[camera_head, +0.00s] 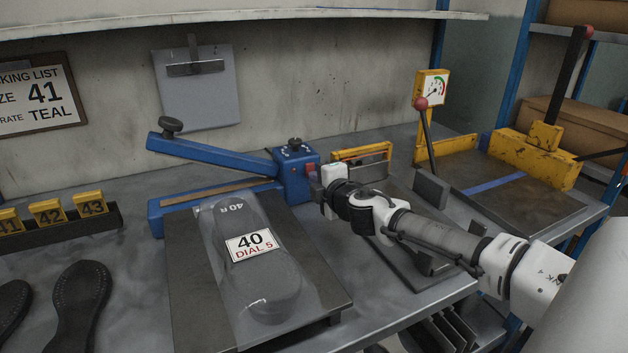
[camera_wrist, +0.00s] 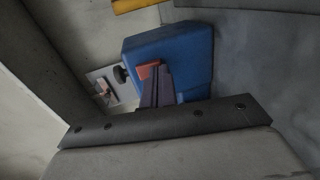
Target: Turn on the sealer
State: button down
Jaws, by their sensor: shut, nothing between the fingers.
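The blue sealer (camera_head: 292,180) stands at the back of the bench with its long lever arm (camera_head: 215,155) raised at an angle. A dark dial (camera_head: 294,146) sits on top of its housing. A red switch (camera_head: 310,169) is on the housing's right side. My gripper (camera_head: 315,185) is shut and empty, with its tips right at this switch. In the wrist view the closed fingers (camera_wrist: 157,88) reach up to the red switch (camera_wrist: 148,71) on the blue housing (camera_wrist: 185,50) and partly cover it. I cannot tell whether they touch it or which way it is set.
A bagged sole labelled "40 DIAL 5" (camera_head: 258,268) lies on a dark plate in front of the sealer. A yellow-framed fixture (camera_head: 362,152) stands just behind my gripper. A yellow press with a gauge (camera_head: 432,85) is to the right. Dark soles (camera_head: 82,300) lie at left.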

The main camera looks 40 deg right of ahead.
dwell(0.3)
jog(key=shift+w+f+t+b, duration=0.15)
jog(key=shift+f+t+b, duration=0.2)
jog(key=shift+b, duration=0.6)
jog(key=shift+r, duration=0.35)
